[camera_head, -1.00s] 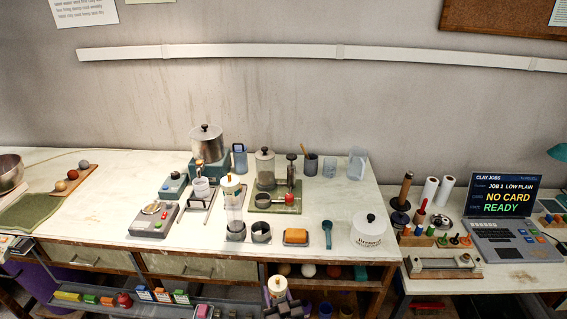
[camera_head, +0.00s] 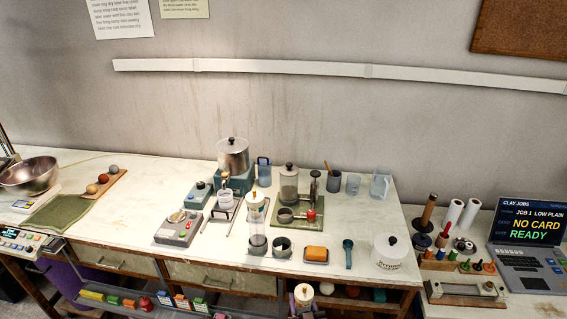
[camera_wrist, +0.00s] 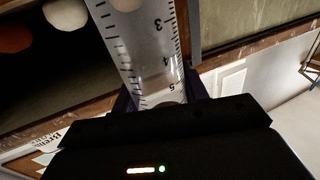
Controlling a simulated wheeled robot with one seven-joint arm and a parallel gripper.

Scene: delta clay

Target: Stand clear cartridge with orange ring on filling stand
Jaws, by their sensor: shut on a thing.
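My gripper (camera_wrist: 160,98) is shut on a clear cartridge (camera_wrist: 150,58) with black scale marks. In the wrist view it runs up out of the frame, and no orange ring shows there. In the head view a pale-topped cartridge (camera_head: 303,293) with an orange band shows at the bottom edge, in front of the bench; its lower part is cut off. Another tall clear cylinder (camera_head: 257,218) with a yellowish top stands upright on the bench near its front edge. I cannot tell for sure which fixture is the filling stand; a green-based fixture (camera_head: 299,222) stands behind to the right.
A grey device (camera_head: 178,228) is to the left. The bench's left middle is clear. Shelf balls (camera_wrist: 66,13) lie beyond the cartridge.

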